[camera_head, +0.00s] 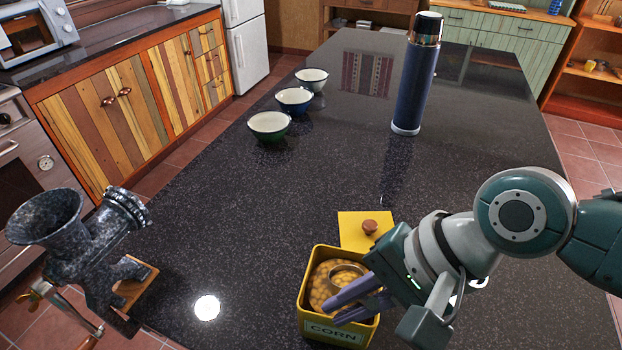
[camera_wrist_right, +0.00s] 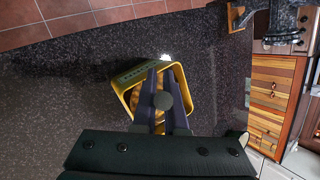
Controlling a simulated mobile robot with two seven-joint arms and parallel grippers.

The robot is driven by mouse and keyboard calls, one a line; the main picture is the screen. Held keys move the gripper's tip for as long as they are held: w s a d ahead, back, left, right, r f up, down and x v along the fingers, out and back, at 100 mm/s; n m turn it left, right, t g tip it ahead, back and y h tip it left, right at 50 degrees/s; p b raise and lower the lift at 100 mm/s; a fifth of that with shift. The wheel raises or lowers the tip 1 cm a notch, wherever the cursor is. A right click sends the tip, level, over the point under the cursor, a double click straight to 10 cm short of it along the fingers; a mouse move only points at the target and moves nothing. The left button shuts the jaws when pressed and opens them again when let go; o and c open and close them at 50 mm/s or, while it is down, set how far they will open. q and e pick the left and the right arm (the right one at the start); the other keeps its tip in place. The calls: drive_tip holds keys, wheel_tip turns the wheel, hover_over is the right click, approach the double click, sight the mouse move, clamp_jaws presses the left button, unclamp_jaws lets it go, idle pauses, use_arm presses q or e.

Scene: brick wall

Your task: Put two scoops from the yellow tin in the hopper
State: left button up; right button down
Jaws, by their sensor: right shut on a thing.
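The yellow tin (camera_head: 304,318), labelled CORN, stands open at the front of the dark counter with yellow-orange kernels (camera_head: 320,287) inside. It also shows in the right wrist view (camera_wrist_right: 126,93). My right gripper (camera_head: 340,306) is over the tin's mouth, shut on a scoop. The scoop's round metal rim (camera_head: 347,272) shows among the kernels; its round grey handle end (camera_wrist_right: 163,101) shows between the fingers. How full the scoop is cannot be told. The hopper (camera_head: 45,222) is the wide funnel of a dark speckled grinder at the left edge. My left gripper is not in view.
A yellow lid (camera_head: 352,226) with a brown knob lies behind the tin. Green (camera_head: 269,126), blue (camera_head: 294,101) and another dark green bowl (camera_head: 312,80) stand farther back. A tall blue flask (camera_head: 413,90) stands upright behind. The counter between grinder and tin is clear.

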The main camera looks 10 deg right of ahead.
drive_tip(key=shift+a+r+t+p, duration=0.15)
drive_tip(key=shift+r+t+p, duration=0.15)
drive_tip(key=shift+r+p, duration=1.55)
drive_tip(key=shift+s+r+n+t+p, duration=0.15)
drive_tip(key=shift+s+r+t+p, duration=0.2)
drive_tip(key=shift+r+p, duration=0.35)
drive_tip(key=shift+s+r+n+t+p, duration=0.2)
drive_tip(key=shift+r+t+p, duration=0.25)
drive_tip(key=shift+p, duration=0.55)
drive_tip(key=shift+s+r+n+t+p, duration=0.15)
drive_tip(key=shift+s+r+t+p, duration=0.2)
drive_tip(key=shift+r+p, duration=0.35)
drive_tip(key=shift+f, duration=0.15)
